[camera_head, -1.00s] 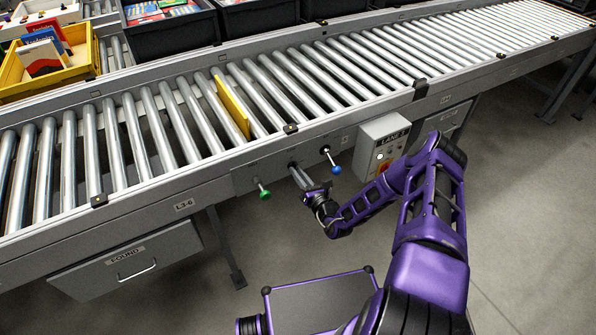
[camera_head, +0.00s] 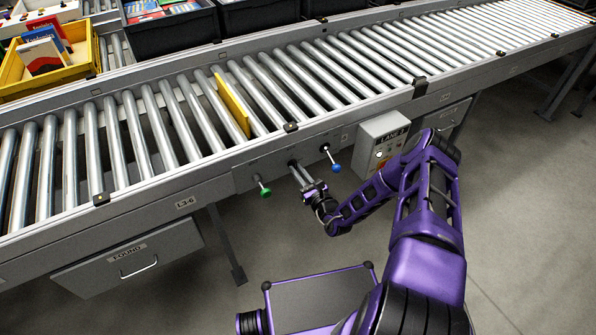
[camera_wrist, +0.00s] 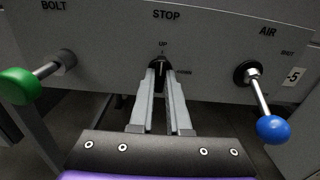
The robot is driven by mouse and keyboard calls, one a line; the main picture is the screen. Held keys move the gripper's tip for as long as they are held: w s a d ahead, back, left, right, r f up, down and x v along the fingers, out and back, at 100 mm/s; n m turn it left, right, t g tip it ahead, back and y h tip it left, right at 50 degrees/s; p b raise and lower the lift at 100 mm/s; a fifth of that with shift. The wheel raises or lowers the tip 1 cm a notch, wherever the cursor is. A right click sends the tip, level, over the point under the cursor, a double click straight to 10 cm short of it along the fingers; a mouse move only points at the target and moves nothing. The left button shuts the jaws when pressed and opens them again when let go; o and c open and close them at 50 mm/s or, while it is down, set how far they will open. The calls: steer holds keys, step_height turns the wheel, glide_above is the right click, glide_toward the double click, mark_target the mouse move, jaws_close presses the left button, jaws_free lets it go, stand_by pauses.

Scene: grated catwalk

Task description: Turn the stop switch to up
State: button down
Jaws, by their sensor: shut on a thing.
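The stop switch (camera_wrist: 160,64) is a small dark knob on the grey panel, under the word STOP in the wrist view. A small UP mark sits above it and another mark, probably DOWN, to its lower right. My gripper (camera_wrist: 161,74) is shut on the knob, one finger on each side. The fingers hide most of the knob; its upper part shows close to upright, but its exact setting is hard to tell. In the head view my gripper (camera_head: 300,172) reaches the panel (camera_head: 275,170) on the conveyor's side.
A green-ended BOLT lever (camera_wrist: 20,86) is left of my gripper and a blue-ended AIR lever (camera_wrist: 272,128) is right. A grey control box (camera_head: 380,140) stands further right. The roller conveyor (camera_head: 330,75) runs above. The floor in front is open.

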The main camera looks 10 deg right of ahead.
steer(key=c, duration=0.9)
jaws_free()
steer(key=v, duration=1.7)
steer(key=shift+s+p, duration=0.2)
steer(key=shift+p, duration=0.15)
